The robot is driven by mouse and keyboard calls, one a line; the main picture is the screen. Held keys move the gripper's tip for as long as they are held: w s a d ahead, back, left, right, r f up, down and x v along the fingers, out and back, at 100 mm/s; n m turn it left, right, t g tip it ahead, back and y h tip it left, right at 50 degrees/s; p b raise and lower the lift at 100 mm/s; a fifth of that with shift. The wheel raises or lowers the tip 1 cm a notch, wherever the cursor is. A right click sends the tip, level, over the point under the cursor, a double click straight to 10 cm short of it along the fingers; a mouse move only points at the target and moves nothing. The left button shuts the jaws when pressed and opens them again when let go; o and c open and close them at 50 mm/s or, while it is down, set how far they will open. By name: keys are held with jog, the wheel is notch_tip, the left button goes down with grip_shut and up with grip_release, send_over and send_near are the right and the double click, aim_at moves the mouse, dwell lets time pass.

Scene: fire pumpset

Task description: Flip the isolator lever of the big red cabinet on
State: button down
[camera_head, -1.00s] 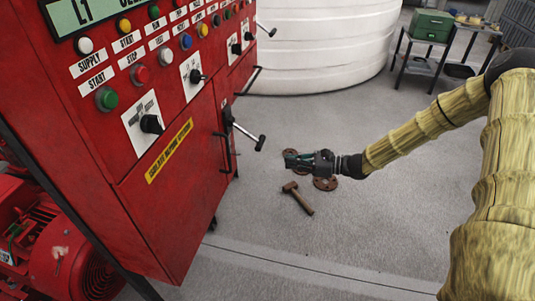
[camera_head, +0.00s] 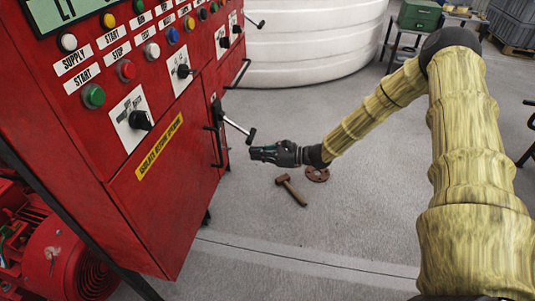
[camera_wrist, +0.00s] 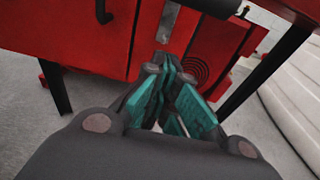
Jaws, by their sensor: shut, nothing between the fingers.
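The big red cabinet (camera_head: 150,200) fills the left of the head view. Its isolator lever (camera_head: 236,126) is a light rod with a black crosswise grip, jutting out from the cabinet's right front part and slanting down to the right. My gripper (camera_head: 254,153) is shut and empty, just below the lever's grip in the picture. A gap shows between them, though depth is hard to judge. In the wrist view the teal fingers (camera_wrist: 168,68) are together and point at the red cabinet front (camera_wrist: 90,35). I cannot clearly make out the lever's grip in that view.
A black door handle (camera_head: 214,146) stands beside the lever. Rotary switches and buttons (camera_head: 139,119) line the panel. A hammer (camera_head: 292,190) and a rusty flange (camera_head: 317,174) lie on the floor. A white tank (camera_head: 315,45) stands behind.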

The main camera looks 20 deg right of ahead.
jog(key=shift+s+d+r+p, duration=0.15)
jog(key=shift+r+p, duration=0.35)
jog(key=shift+r, duration=1.5)
jog(key=shift+s+d+r+h+p, duration=0.15)
jog(key=shift+d+r+h+p, duration=0.15)
jog(key=shift+r+p, duration=0.3)
